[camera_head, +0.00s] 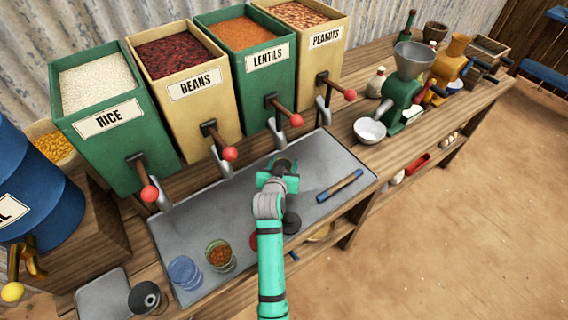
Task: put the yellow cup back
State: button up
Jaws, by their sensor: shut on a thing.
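My gripper (280,175) is over the grey metal tray on the counter, below the lentils bin. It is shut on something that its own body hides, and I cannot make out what. No plainly yellow cup shows. A clear cup with an olive-tinted rim (220,256) and reddish-brown contents stands at the front left of the tray. A blue-tinted clear cup (184,271) stands just left of it. My gripper is apart from both cups, to their upper right.
Bins of rice (107,119), beans (195,84), lentils (266,57) and peanuts (325,36) line the back, with red-knobbed levers jutting forward. A blue-and-brown bar (340,186) lies on the tray's right. A white bowl (369,130) and green grinder (402,96) stand farther right.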

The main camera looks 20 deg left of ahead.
jog(key=o, duration=1.2)
jog(key=shift+r, duration=0.15)
jog(key=v, duration=1.2)
jog(key=shift+d, duration=0.1)
